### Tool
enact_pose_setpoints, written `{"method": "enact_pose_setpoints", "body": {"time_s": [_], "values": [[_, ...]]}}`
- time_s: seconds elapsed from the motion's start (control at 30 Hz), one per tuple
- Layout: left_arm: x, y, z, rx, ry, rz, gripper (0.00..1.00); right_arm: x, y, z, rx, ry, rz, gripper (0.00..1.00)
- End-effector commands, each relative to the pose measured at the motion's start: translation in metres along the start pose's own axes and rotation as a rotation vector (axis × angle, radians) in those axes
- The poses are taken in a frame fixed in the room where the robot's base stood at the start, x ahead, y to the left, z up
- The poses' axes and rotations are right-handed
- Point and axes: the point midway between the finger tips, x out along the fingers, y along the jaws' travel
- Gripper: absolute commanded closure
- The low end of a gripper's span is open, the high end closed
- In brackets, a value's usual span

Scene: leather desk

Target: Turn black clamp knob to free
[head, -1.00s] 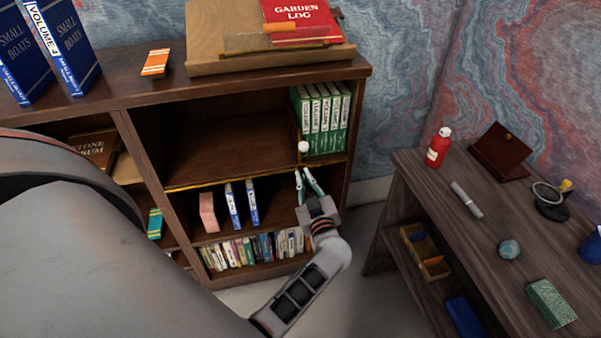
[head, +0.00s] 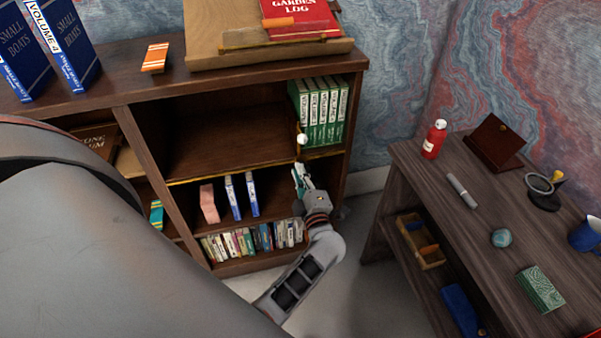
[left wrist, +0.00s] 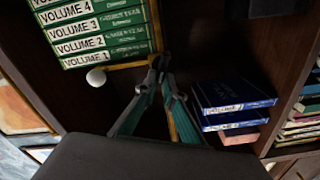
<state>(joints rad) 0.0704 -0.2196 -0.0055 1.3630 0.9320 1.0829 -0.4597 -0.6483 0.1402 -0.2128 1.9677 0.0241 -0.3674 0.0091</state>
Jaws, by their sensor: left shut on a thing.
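My left gripper (head: 298,169) reaches up to the shelf edge beneath the green volumes. In the left wrist view, its teal fingers (left wrist: 159,80) converge at a small dark piece, which appears to be the black clamp knob (left wrist: 159,62), beside the brass rail (left wrist: 128,65). The fingers are shut on it and cover most of it; its turned angle cannot be told. In the head view the knob is too small and hidden to make out. A white ball knob (head: 302,139) sits on the rail close by and also shows in the left wrist view (left wrist: 96,77). My right gripper is not in view.
Green volumes (head: 322,112) stand right above the gripper. Blue books (head: 242,195) and a pink block (head: 208,203) stand on the shelf to its left. A dark side table (head: 440,220) with several small objects stands to the right.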

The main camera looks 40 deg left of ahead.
Motion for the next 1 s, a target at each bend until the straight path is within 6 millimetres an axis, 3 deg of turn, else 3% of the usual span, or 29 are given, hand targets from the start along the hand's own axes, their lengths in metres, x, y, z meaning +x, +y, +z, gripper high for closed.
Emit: {"method": "enact_pose_setpoints", "body": {"time_s": [0.5, 1.0], "values": [[-0.0001, -0.0088, 0.0013, -0.365, 0.0, -0.002, 1.0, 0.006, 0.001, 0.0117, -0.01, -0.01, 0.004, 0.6], [0.0002, -0.009, 0.0014, -0.453, 0.001, -0.002, 1.0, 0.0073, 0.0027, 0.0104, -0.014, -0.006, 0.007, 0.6]]}}
